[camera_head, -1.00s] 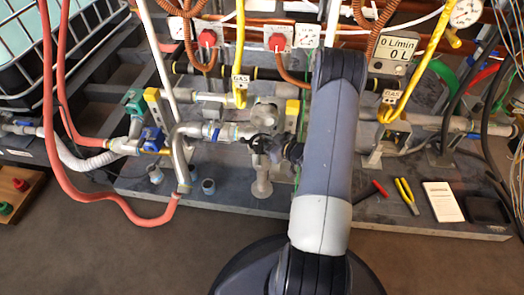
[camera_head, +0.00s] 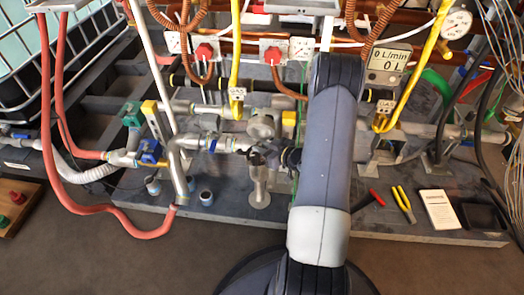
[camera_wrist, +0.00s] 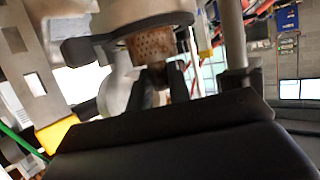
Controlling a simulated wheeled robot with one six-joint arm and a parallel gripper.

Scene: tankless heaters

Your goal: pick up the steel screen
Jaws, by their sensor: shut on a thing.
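The steel screen (camera_wrist: 155,46) is a short perforated cylinder, brownish in this light, in the upper middle of the wrist view. Its upper end is at a round grey fitting (camera_wrist: 90,45); I cannot tell whether it is still inside it. My gripper (camera_wrist: 162,78) is shut on the lower end of the screen, with its dark fingers on either side. In the head view, my gripper (camera_head: 260,155) is just below a round grey pipe body (camera_head: 262,127). The screen cannot be made out there.
Grey pipes with blue (camera_head: 150,151) and green valves run along the left. A grey stand (camera_head: 258,185) is below my gripper. Red-handled and yellow pliers (camera_head: 403,203), a white notepad (camera_head: 439,208) and a black tray (camera_head: 482,215) lie on the bench at right. Yellow gas hoses hang above.

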